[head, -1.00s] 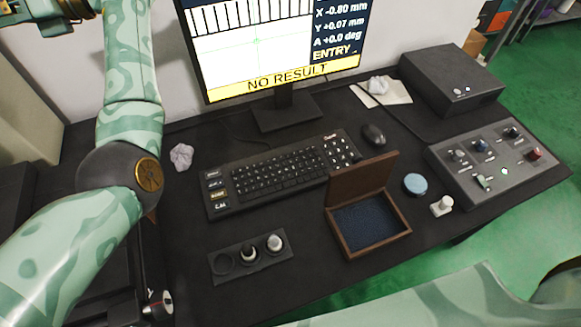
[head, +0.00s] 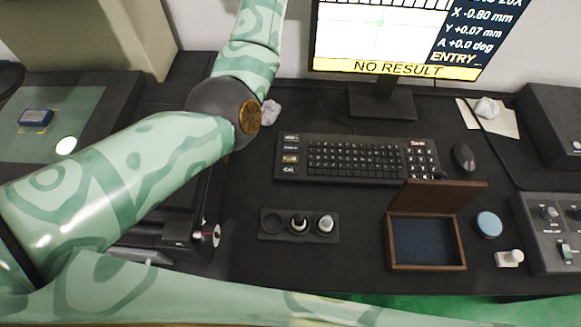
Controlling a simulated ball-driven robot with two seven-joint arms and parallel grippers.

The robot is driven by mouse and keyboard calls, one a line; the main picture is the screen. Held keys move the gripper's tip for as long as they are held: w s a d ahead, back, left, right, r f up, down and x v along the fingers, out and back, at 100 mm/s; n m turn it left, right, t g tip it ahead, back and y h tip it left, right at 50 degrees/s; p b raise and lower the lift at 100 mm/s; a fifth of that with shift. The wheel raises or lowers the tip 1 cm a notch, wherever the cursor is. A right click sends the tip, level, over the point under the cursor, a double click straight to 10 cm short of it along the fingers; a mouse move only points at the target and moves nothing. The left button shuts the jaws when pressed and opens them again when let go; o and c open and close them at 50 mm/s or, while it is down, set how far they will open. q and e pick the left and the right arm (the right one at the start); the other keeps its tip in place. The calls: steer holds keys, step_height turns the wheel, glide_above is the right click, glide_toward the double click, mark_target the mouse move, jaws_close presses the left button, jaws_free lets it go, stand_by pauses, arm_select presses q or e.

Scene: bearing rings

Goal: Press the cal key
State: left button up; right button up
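The black keyboard (head: 360,158) lies on the dark desk below the monitor. At its left end is a column of separate keys, and the CAL key (head: 289,169) is the bottom one, with white lettering. The key above it has a tan label. My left arm comes in from the left and reaches up past the keyboard's left side, and its upper part leaves the top of the picture. My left gripper is out of view. My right gripper is also out of view. Nothing covers the CAL key.
The monitor (head: 395,68) reads NO RESULT. A holder (head: 270,238) with small pieces, an open wooden box (head: 427,267), a blue disc (head: 488,224) and a control box (head: 545,240) stand in front and right. A mouse (head: 463,157) lies beside the keyboard. Crumpled paper (head: 270,112) lies near my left arm.

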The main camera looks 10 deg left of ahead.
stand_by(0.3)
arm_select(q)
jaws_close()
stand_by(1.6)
